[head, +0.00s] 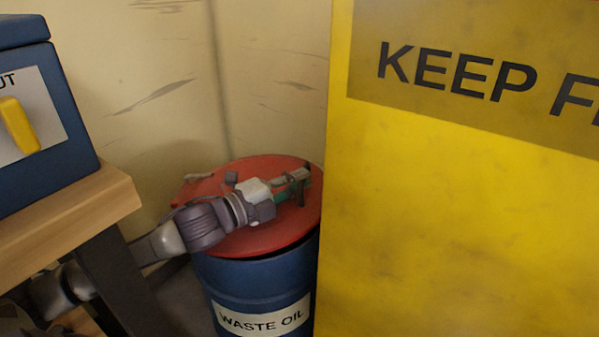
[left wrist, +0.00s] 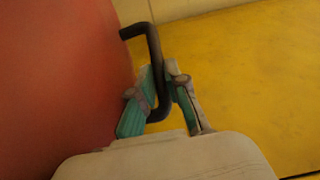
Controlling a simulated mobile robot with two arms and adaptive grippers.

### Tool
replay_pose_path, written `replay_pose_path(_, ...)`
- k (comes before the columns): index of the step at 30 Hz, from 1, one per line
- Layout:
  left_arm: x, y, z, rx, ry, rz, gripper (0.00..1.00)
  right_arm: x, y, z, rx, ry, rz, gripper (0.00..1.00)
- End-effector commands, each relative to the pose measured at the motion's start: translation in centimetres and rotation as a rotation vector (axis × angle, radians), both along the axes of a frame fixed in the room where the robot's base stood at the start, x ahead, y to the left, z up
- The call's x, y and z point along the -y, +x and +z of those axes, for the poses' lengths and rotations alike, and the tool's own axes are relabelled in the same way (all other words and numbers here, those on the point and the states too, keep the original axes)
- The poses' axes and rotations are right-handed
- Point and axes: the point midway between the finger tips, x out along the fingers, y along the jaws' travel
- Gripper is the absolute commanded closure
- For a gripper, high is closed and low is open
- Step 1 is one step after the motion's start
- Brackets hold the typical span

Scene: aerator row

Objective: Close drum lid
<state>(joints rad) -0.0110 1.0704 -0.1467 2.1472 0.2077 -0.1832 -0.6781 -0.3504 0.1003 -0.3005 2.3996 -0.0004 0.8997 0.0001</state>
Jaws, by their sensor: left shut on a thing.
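A blue drum (head: 255,280) with a "WASTE OIL" label stands in the corner. Its red lid (head: 270,234) lies over the drum top in the head view; a dark band shows beneath its front edge, and I cannot tell whether it is fully seated. The lid fills the left of the left wrist view (left wrist: 60,80). My left gripper (head: 297,181) is over the lid's right part. In the left wrist view its fingers (left wrist: 164,92) are shut on a black bent handle (left wrist: 154,48) beside the red lid. My right gripper is not in view.
A large yellow panel (head: 440,220) with dark lettering stands close at the right and hides the drum's right edge. A wooden bench (head: 60,215) with a blue box (head: 75,130) is at the left. A beige wall (head: 140,60) is behind.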

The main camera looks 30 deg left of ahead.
Motion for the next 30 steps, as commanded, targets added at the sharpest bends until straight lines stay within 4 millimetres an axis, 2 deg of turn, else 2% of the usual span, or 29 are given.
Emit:
replay_pose_path(9, -0.1, 0.1, 0.3, 0.007, 0.002, 0.002, 1.00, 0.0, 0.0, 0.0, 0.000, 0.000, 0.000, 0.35)
replay_pose_path(10, -0.1, 0.1, 0.3, 0.007, 0.002, 0.002, 0.81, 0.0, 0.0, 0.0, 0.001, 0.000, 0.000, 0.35)
replay_pose_path(14, -0.1, 0.1, 0.3, 0.006, 0.002, 0.002, 0.61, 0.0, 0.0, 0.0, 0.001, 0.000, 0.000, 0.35)
replay_pose_path(24, -0.1, -0.1, 0.2, 0.005, 0.001, 0.002, 0.61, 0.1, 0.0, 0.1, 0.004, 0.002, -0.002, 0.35)
replay_pose_path(30, -0.7, -1.3, 0.0, 0.002, 0.001, 0.002, 0.61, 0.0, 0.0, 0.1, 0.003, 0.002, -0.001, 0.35)
